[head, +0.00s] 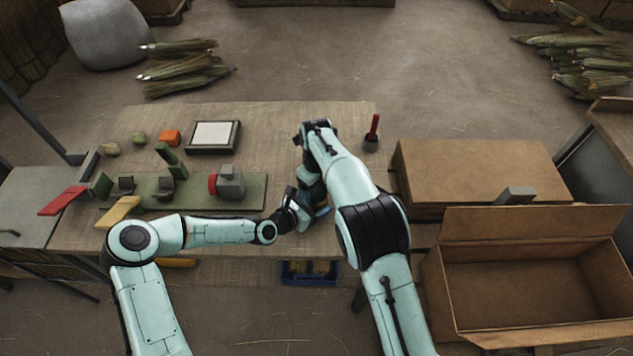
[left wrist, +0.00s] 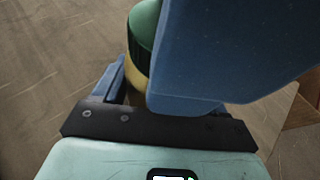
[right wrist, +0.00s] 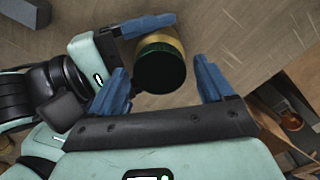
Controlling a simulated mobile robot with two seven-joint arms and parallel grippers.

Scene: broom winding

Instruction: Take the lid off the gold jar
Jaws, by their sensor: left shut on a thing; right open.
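The gold jar (right wrist: 176,45) has a dark green lid (right wrist: 160,70) that is still seated on it. My left gripper (left wrist: 138,88) is shut around the jar's gold body (left wrist: 136,84); the green lid (left wrist: 145,24) stands clear of the fingers in the left wrist view. My right gripper (right wrist: 164,88) is open, its blue fingers spread wide with the lid ahead between them, apart from it. In the head view both grippers meet near the table's front right, and my right arm and gripper largely hide the jar.
On the wooden table (head: 270,120) are a green fixture board (head: 240,200), a framed pad (head: 213,135) and a red-handled tool (head: 373,128). An open cardboard box (head: 520,285) and a closed one (head: 480,170) stand at the right. A blue bin (head: 310,275) sits below the front edge.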

